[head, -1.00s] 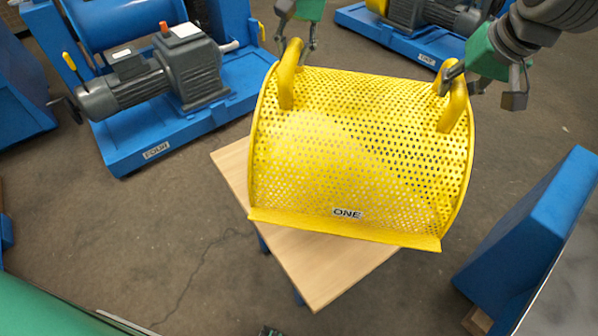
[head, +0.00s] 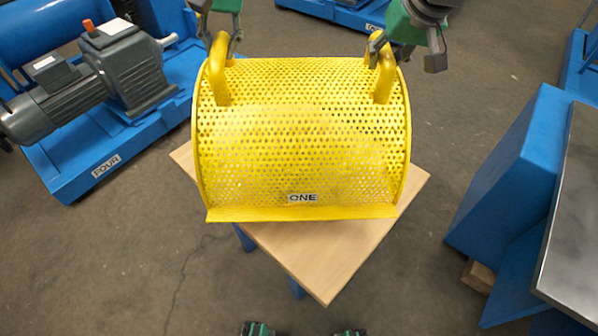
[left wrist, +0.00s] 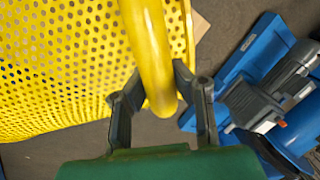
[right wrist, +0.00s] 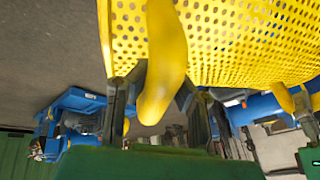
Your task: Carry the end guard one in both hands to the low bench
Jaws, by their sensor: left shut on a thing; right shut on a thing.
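The end guard one (head: 300,135) is a yellow perforated curved cover with a label ONE and two tube handles. In the head view it hangs in front of me, over the wood-topped low bench (head: 325,265) in the picture. Whether it touches the bench top is hidden. My left gripper (head: 218,42) is shut on the left handle (left wrist: 150,50); its fingers lie on both sides of the tube. My right gripper (head: 385,45) is shut on the right handle (right wrist: 165,60). The guard's far side is hidden.
A blue machine base labelled FOUR with a grey motor (head: 75,85) stands at the left. A blue stand (head: 505,170) with a dark flat top is at the right. Further blue machinery (head: 345,10) is at the back. Grey floor lies open between them.

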